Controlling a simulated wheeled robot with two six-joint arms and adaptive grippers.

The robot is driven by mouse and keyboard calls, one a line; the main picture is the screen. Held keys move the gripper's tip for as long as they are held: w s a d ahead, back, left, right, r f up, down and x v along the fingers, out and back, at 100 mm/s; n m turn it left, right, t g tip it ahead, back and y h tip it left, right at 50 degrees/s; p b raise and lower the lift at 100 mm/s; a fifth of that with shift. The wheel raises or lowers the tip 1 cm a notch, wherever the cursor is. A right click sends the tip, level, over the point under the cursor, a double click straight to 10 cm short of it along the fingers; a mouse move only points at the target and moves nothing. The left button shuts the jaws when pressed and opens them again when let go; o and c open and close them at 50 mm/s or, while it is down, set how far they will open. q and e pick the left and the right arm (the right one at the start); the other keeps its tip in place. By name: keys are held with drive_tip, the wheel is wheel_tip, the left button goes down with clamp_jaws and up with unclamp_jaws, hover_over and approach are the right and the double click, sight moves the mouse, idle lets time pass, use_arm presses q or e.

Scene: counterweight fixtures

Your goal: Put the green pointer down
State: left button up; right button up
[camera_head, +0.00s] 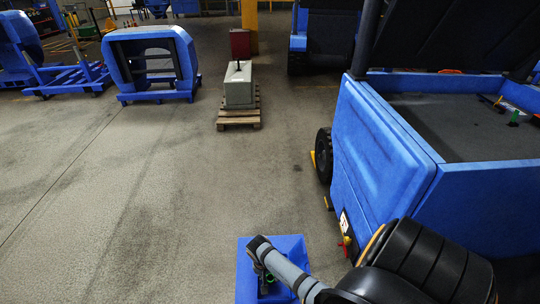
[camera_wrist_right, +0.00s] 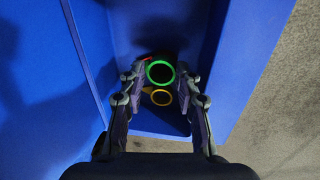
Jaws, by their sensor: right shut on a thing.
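The green pointer shows as a bright green ring (camera_wrist_right: 160,72) between the fingertips of my right gripper (camera_wrist_right: 161,76) in the right wrist view. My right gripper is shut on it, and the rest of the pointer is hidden. In the head view my right gripper (camera_head: 263,278) is low at the bottom centre, over a blue bin (camera_head: 246,292). The bin's blue walls (camera_wrist_right: 240,60) also surround the gripper in the right wrist view. I cannot tell whether the pointer touches the bin's floor. My left gripper is not in view.
A yellow ring (camera_wrist_right: 161,97) shows just below the green one in the right wrist view. A large blue cart (camera_head: 385,150) stands at right, with a small green item (camera_head: 514,118) in its tray. A grey block (camera_head: 238,88) rests on a pallet (camera_head: 240,121). Floor at left is clear.

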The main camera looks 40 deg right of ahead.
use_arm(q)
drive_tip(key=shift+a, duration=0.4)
use_arm(e)
drive_tip(key=o, duration=0.7)
drive_tip(key=shift+o, duration=0.2)
use_arm(q)
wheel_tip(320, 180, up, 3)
drive_tip(key=p, duration=0.3)
use_arm(e)
wheel_tip(320, 180, up, 12)
drive_tip(key=w+a, duration=0.1)
drive_tip(key=shift+w+a, duration=0.15)
